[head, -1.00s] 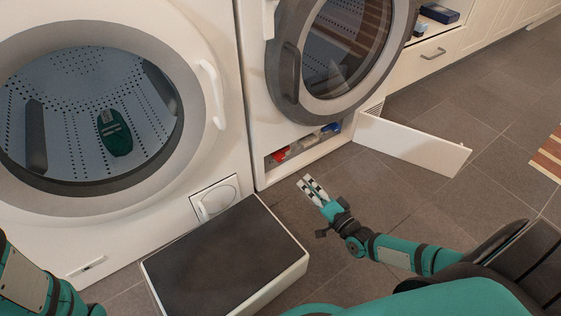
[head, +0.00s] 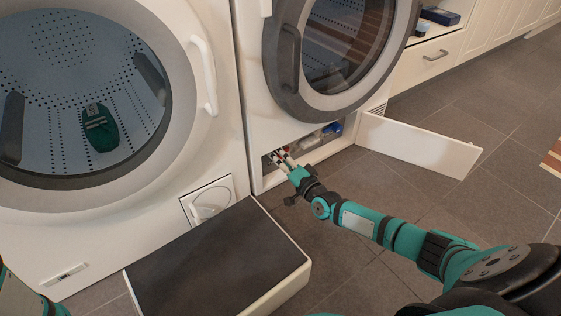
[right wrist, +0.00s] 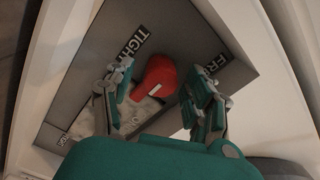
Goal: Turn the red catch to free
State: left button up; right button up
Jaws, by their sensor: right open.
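The red catch (right wrist: 158,76) shows in the right wrist view inside a grey-walled recess, with a small white mark on it. It lies between the labels TIGHT (right wrist: 130,45) on the left and FREE (right wrist: 217,62) on the right. I cannot tell exactly which way it points. My right gripper (right wrist: 157,92) is open, one finger on each side of the catch; contact is not clear. In the head view my right gripper (head: 280,158) reaches into the low opening of the right machine and mostly hides the catch. My left gripper is out of view.
An open white flap (head: 425,143) stands to the right of the opening. A blue item (head: 332,128) lies inside it. The round glass door (head: 340,50) hangs above. A dark-topped box (head: 215,262) stands in front. A green shoe (head: 100,127) lies in the left drum.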

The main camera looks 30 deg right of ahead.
jog(key=shift+c, duration=0.4)
grip_shut()
jog(key=n+p, duration=0.2)
jog(key=n, duration=0.1)
jog(key=shift+r, duration=0.1)
jog(key=n+p, duration=0.3)
jog(key=n, duration=0.2)
jog(key=shift+n, duration=0.4)
jog(key=n+p, duration=0.1)
jog(key=n, duration=0.3)
jog(key=shift+s+a+n, duration=0.1)
jog(key=shift+n, duration=0.2)
jog(key=shift+n+p, duration=0.6)
jog(key=shift+n, duration=1.6)
